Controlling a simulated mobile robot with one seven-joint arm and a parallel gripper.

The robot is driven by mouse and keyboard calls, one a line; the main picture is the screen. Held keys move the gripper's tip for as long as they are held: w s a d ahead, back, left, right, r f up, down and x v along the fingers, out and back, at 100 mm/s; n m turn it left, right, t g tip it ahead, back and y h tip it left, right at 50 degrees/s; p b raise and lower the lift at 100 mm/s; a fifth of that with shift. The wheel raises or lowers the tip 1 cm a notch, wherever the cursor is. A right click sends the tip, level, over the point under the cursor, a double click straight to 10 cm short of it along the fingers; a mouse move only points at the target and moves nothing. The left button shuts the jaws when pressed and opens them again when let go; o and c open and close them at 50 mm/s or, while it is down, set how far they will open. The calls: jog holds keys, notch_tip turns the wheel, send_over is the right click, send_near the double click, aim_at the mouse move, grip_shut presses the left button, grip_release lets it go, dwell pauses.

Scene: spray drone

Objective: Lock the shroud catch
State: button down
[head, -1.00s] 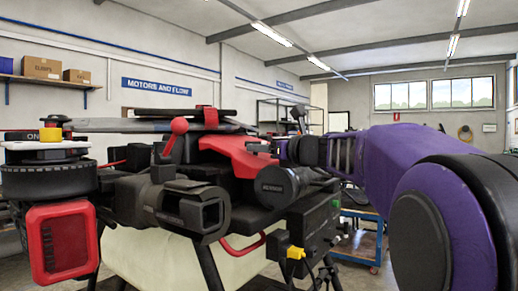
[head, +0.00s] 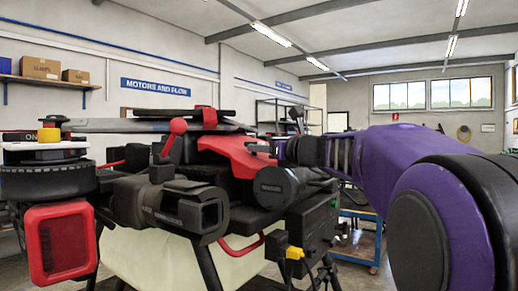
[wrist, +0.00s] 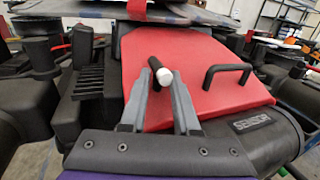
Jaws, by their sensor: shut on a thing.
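The red shroud (wrist: 205,65) is a sloped panel on the drone, and in the head view it shows in the middle (head: 238,155). A short black lever with a pale tip (wrist: 163,76), which looks like the catch, stands up over the shroud. My gripper (wrist: 160,85) has its two grey fingers on either side of this lever and is shut on it. In the head view my gripper (head: 272,150) reaches in from the right at the shroud's right edge. The fingers are small there, and the lever's base is hidden in the wrist view.
A black loop handle (wrist: 228,68) stands on the shroud, right of the lever.

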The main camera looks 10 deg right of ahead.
jog(key=shift+a, duration=0.25)
dwell(0.3)
jog(key=c, duration=0.8)
grip_release()
jog(key=shift+a, duration=0.1)
jog(key=o, duration=0.5)
jog(key=shift+o, duration=0.2)
jog(key=shift+d, duration=0.2)
jog(key=shift+d, duration=0.1)
